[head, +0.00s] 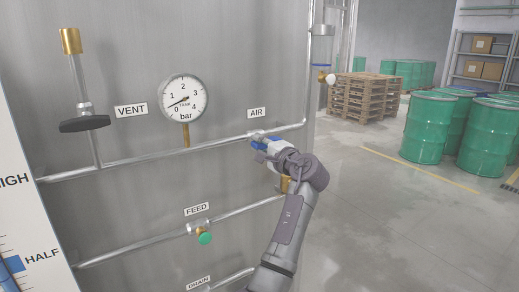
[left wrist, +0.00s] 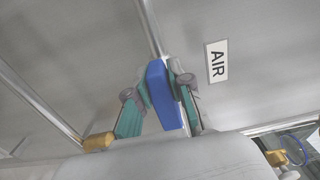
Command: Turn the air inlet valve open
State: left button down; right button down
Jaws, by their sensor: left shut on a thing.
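The air inlet valve's blue handle (head: 257,145) is on the upper pipe, just below the AIR label (head: 256,113). My left gripper (head: 262,143) is at this valve and covers much of it in the head view. In the left wrist view, the blue handle (left wrist: 164,95) lies between the two fingers of my left gripper (left wrist: 163,80), which is shut on it. There the handle looks roughly in line with the pipe, but its exact angle is hard to tell. My right gripper is in neither view.
On the panel are a pressure gauge (head: 183,98), a black-handled vent valve (head: 84,124) and a green-handled feed valve (head: 205,238). A filter bowl (head: 322,48) hangs at the panel's right edge. Pallets (head: 365,98) and green drums (head: 428,127) stand far off; the floor between is clear.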

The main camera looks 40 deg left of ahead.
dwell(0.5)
pick_arm(q)
jog(key=c, duration=1)
grip_release()
jog(key=shift+c, duration=0.2)
jog(key=v, duration=1.2)
jog(key=shift+f, duration=0.15)
